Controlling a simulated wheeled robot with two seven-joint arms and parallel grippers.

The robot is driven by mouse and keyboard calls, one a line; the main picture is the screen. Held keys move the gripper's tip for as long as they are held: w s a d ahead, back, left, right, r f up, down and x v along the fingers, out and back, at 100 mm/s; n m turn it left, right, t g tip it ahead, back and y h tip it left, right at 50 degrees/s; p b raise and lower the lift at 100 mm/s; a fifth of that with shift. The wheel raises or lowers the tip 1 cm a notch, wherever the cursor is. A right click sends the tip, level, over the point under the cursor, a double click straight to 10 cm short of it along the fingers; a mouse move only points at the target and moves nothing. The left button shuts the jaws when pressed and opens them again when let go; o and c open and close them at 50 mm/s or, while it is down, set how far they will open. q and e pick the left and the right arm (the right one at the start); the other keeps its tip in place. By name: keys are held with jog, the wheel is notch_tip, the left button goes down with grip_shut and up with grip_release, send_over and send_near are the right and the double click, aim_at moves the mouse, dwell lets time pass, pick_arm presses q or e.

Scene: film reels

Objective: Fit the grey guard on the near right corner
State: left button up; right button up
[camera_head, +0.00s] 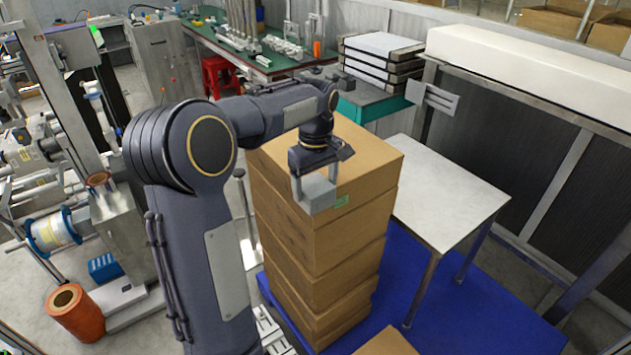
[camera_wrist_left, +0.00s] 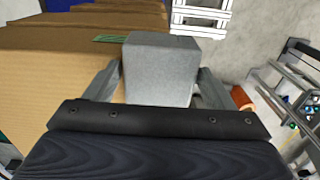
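A tall stack of brown cardboard boxes (camera_head: 330,248) stands in the middle of the head view; the wrist view shows its cardboard (camera_wrist_left: 55,70) on the left. The grey guard (camera_head: 318,195) is a small angular piece at the upper part of the stack's nearest corner. My left gripper (camera_head: 314,181) reaches it from above. In the wrist view the guard (camera_wrist_left: 160,70) sits between both fingers of my left gripper (camera_wrist_left: 158,78), which appear closed against its sides. Whether the guard's inner faces touch the cardboard is hidden. My right gripper is not in view.
A blue pallet (camera_head: 440,290) lies under the stack. A light-topped table (camera_head: 450,200) stands right of it. A green workbench (camera_head: 255,60) is behind, with a red stool (camera_head: 220,75). Machinery and an orange roll (camera_head: 75,312) are at the left. Another box (camera_head: 388,343) is at the bottom edge.

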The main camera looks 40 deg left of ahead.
aim_at(316, 185)
pick_arm(q)
jog(key=shift+o, duration=1.1)
notch_tip(316, 185, up, 13)
jog(key=p, duration=0.1)
jog(key=s+d+f+m+t+h, duration=0.2)
jog(key=s+d+f+m, duration=0.4)
jog(key=s+d, duration=0.3)
jog(key=s+d+f+m+t+h, duration=0.1)
jog(key=s+d+f+m+t, duration=0.2)
jog(key=s+d+f+m, duration=0.4)
jog(key=s+d, duration=0.2)
jog(key=s, duration=0.4)
jog(key=shift+s+f+t+h, duration=0.2)
jog(key=shift+s+t+h, duration=0.1)
jog(key=shift+h, duration=0.1)
jog(key=shift+d, duration=0.1)
